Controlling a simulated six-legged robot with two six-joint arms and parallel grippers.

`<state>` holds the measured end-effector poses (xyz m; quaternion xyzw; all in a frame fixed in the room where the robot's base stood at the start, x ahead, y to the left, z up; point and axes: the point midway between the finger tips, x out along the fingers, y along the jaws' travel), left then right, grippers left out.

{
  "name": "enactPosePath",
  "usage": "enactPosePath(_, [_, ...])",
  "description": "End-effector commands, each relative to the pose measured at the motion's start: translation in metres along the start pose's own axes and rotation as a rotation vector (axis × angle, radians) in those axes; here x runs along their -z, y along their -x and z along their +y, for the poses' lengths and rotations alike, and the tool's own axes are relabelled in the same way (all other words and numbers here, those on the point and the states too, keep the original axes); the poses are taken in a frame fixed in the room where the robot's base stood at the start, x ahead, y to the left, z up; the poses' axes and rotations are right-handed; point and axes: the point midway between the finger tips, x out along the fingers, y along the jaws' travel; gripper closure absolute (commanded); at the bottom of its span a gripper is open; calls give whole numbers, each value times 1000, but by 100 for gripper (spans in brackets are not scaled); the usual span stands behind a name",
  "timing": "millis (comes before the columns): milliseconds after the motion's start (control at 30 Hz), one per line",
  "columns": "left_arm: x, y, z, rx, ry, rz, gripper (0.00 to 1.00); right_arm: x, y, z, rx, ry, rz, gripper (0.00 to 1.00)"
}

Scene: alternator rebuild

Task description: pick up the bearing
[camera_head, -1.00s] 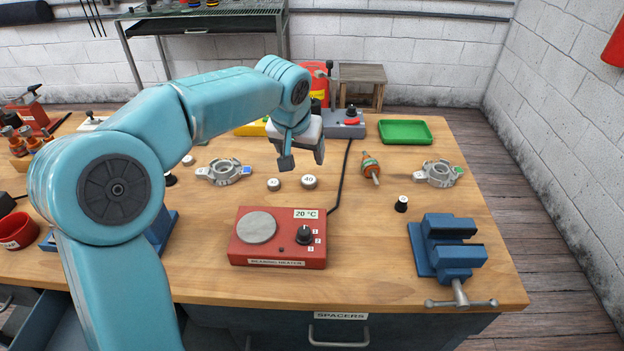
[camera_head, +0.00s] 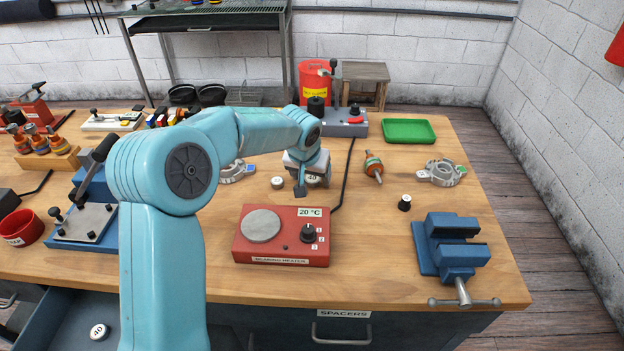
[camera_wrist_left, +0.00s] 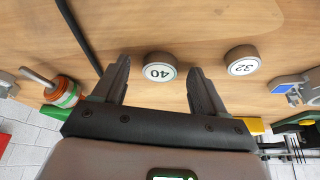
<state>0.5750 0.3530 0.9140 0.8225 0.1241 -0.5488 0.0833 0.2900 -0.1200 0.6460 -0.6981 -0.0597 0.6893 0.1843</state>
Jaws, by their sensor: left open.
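A small round metal piece marked 40 (camera_head: 312,180) stands on the bench behind the red heater, partly hidden by my left gripper; I take it for a bearing. My left gripper (camera_head: 313,187) is open and points down over it. In the left wrist view the 40 piece (camera_wrist_left: 160,72) shows between the tips of the open fingers (camera_wrist_left: 159,66), with a gap on both sides. A similar piece marked 32 (camera_head: 277,183) stands just to its left; it also shows in the left wrist view (camera_wrist_left: 243,66). My right gripper is not in view.
The red bearing heater (camera_head: 282,250), reading 20 °C, is in front. A rotor (camera_head: 373,167), a black-capped piece (camera_head: 404,203), a grey housing (camera_head: 442,172) and a blue vise (camera_head: 452,245) are to the right. An open drawer at lower left holds another piece marked 40 (camera_head: 99,332).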

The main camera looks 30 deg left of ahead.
Motion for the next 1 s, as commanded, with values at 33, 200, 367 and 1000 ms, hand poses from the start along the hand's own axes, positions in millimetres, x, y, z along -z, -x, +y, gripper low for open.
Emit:
enactPosePath(33, [0, 0, 0, 0, 0, 0, 28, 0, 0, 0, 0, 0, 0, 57])
enactPosePath(200, [0, 0, 0, 0, 0, 0, 80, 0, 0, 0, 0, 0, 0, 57])
enactPosePath(367, [0, 0, 0, 0, 0, 0, 90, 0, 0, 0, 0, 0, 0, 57])
enactPosePath(1000, [36, 86, 0, -2, 3, 7, 90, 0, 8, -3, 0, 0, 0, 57])
